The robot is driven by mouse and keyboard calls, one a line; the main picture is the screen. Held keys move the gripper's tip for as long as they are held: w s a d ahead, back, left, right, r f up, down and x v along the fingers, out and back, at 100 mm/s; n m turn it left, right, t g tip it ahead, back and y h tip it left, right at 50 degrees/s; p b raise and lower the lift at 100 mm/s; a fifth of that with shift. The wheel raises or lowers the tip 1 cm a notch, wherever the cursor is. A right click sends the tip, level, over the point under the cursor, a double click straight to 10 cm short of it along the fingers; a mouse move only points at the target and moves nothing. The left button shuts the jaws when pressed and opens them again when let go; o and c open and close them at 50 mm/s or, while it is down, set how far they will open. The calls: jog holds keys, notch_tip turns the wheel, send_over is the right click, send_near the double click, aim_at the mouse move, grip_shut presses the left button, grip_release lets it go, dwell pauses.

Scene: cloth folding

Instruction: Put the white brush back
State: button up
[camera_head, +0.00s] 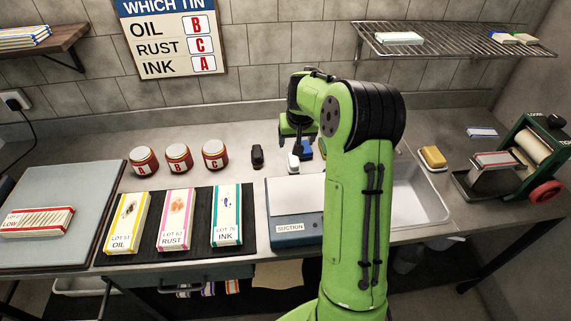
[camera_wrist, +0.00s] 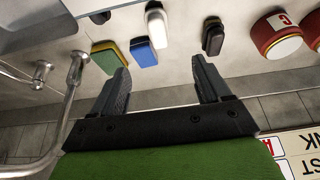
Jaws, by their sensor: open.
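The white brush (camera_head: 294,161) stands on the counter behind the suction board, between a dark brush (camera_head: 257,157) and a blue block (camera_head: 306,150). In the wrist view the white brush (camera_wrist: 156,26) lies beyond my fingertips, roughly in line with the gap between them, with clear space between. My gripper (camera_head: 298,143) is open and empty above the counter, behind the white brush; the two dark fingers show spread in the wrist view (camera_wrist: 160,72). The dark brush (camera_wrist: 213,37) and the blue block (camera_wrist: 143,52) flank the white brush there. My arm hides part of the blue block's surroundings in the head view.
A green-and-yellow sponge (camera_wrist: 108,56) sits beside the blue block. Three red jars (camera_head: 178,158) stand left. The suction board (camera_head: 290,231) is in front, the sink (camera_head: 415,200) right with its tap (camera_wrist: 75,75).

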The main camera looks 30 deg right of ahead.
aim_at(294, 161)
jog(key=x, duration=1.5)
jog(key=shift+s+f+b, duration=0.15)
jog(key=shift+f+b, duration=0.25)
jog(key=shift+f, duration=0.05)
jog(key=shift+s+r, duration=0.1)
jog(key=shift+c, duration=0.2)
